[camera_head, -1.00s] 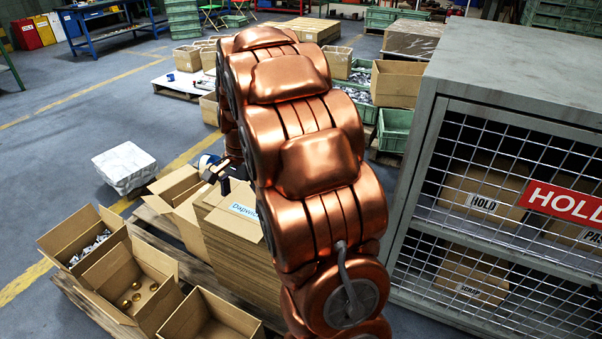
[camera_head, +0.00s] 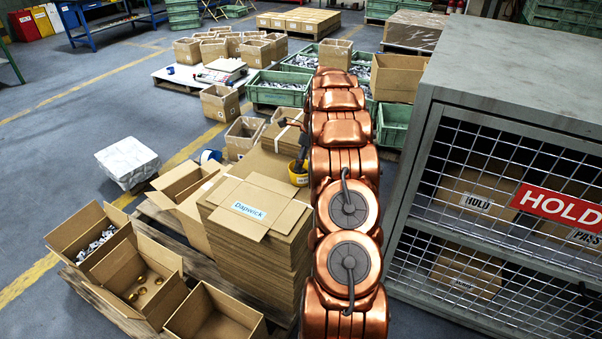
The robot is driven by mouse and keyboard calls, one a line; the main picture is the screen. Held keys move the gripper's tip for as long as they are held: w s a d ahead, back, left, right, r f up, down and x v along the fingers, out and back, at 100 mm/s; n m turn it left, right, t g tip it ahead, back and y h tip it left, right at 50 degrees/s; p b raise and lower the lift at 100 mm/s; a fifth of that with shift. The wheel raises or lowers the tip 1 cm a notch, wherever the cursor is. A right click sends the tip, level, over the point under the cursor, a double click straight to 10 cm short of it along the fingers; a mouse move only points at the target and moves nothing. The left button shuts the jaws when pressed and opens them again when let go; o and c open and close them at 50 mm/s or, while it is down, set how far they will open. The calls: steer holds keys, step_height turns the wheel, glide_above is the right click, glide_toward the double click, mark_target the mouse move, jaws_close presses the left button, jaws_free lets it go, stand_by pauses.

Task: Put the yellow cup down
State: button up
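The small yellow cup (camera_head: 298,176) shows just left of my arm, behind the stack of flat cartons. Its mouth looks dark and faces up. My gripper (camera_head: 301,163) is small and dark and points down at the cup's mouth. The fingertips overlap the cup in this view. I cannot tell whether they grip its wall or are just inside or behind it. My copper arm hides the area right of the cup, and what is under the cup is unclear.
The flat carton stack (camera_head: 256,212) stands in front of the cup. Open cardboard boxes (camera_head: 137,275) fill the pallet at left. A grey mesh HOLD cabinet (camera_head: 500,200) stands close on the right. Green crates (camera_head: 277,90) stand behind.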

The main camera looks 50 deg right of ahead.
mark_target(301, 173)
steer(key=shift+d+f+m, duration=0.4)
steer(key=shift+d+f, duration=0.25)
steer(key=shift+d, duration=0.1)
steer(key=shift+p+x, duration=0.45)
steer(key=shift+x, duration=3.1)
steer(key=shift+r, duration=0.15)
steer(key=c, duration=1.2)
